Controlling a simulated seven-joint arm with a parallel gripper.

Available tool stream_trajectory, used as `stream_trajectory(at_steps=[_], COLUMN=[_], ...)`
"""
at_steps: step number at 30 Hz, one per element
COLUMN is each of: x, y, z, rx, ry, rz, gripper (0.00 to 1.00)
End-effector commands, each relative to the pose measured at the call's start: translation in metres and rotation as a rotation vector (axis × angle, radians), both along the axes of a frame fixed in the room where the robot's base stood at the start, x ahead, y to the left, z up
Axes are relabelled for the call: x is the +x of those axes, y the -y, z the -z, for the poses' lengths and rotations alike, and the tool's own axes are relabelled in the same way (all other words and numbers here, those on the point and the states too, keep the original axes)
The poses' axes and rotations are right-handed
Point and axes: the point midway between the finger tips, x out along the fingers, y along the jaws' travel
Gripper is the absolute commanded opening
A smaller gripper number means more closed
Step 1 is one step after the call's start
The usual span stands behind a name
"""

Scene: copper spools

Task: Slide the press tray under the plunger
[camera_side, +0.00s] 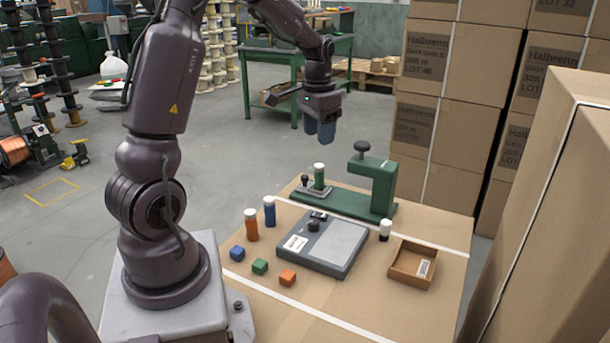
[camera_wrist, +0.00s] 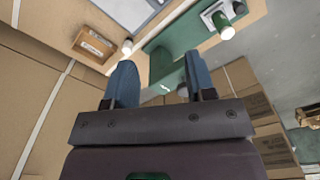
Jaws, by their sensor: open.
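The green press (camera_side: 375,185) stands at the back of the cardboard-topped table, with a dark knob (camera_side: 361,149) above its overhanging arm. The small grey press tray (camera_side: 315,192) sits at the left end of the press base, out to the left of the overhang. It carries a green bottle (camera_side: 319,178) with a white cap and has an upright dark-knobbed handle. In the wrist view the press (camera_wrist: 165,60) shows beyond my fingers, and the tray (camera_wrist: 228,9) is at the upper right. My gripper (camera_side: 318,131) is open and empty, high above the table behind the tray. The plunger's underside is hidden.
A grey device with a flat plate (camera_side: 335,243) fills the table's middle. Orange (camera_side: 251,225) and blue (camera_side: 270,212) bottles stand left of it, with small coloured blocks in front. Stacked cartons (camera_side: 450,100) rise behind.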

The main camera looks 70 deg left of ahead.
Motion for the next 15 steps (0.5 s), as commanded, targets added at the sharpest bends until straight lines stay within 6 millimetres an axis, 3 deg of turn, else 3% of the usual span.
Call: stream_trajectory(at_steps=[1,3,9,12,15], x=[0.002,0.003,-0.001,0.003,0.015], y=[-0.027,-0.059,-0.134,-0.161,-0.174], z=[0.018,0.039,0.092,0.105,0.095], rx=[-0.013,-0.026,-0.043,-0.027,0.013], ry=[-0.022,-0.039,-0.058,-0.05,-0.035], rz=[0.019,0.075,0.293,0.452,0.611], gripper=[0.5,0.5,0.5,0.5,0.5])
